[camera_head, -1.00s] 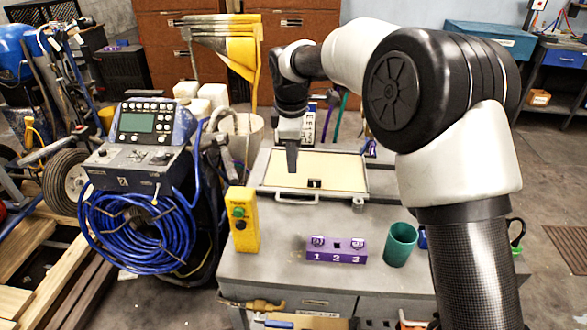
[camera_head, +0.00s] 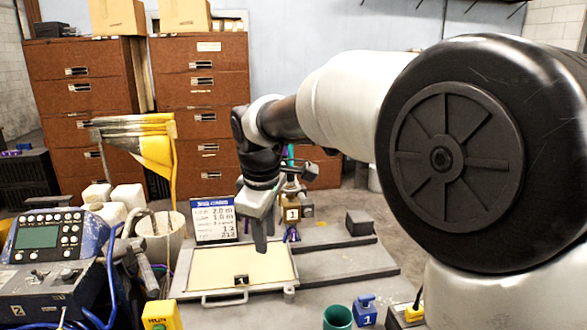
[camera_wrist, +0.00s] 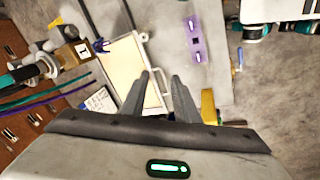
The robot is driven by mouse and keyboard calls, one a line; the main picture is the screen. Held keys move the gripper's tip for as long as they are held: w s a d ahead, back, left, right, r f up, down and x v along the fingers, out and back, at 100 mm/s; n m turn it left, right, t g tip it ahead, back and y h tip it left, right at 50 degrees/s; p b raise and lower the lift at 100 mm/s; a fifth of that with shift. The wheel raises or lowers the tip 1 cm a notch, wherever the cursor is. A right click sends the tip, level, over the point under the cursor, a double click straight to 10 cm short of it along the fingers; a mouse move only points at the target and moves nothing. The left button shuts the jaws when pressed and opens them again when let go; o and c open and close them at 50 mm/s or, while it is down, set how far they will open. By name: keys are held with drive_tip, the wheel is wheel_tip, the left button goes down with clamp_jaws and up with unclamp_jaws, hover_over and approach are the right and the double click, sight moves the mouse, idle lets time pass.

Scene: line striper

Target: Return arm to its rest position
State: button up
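My arm reaches in from the right of the head view, bent over the grey bench. My gripper (camera_head: 261,250) points down above the shallow cream tray (camera_head: 195,274) and looks empty. In the wrist view my gripper (camera_wrist: 161,78) has its two grey fingers apart with nothing between them. The tray (camera_wrist: 122,62) shows beyond the fingertips. A small black block marked 1 (camera_head: 241,281) is at the tray's front.
A white sign (camera_head: 213,220) and a brass valve marked 1 (camera_head: 291,213) stand behind the tray. A green cup (camera_head: 337,317), a blue block (camera_head: 367,309) and a yellow box (camera_head: 161,316) are at the front. A control console (camera_head: 42,245) stands left.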

drive_tip(key=s+d+r+m+t, duration=0.1)
drive_tip(key=s+d+r+m, duration=0.3)
drive_tip(key=s+d+m, duration=0.55)
drive_tip(key=s+d+f+m+t, duration=0.1)
drive_tip(key=s+d+f+m, duration=0.3)
drive_tip(key=s+d, duration=0.8)
wheel_tip(320, 180, up, 12)
drive_tip(key=s+m+p, duration=0.1)
drive_tip(key=s+p, duration=0.1)
drive_tip(key=p, duration=1)
drive_tip(key=shift+a, duration=0.25)
drive_tip(key=shift+r, duration=0.1)
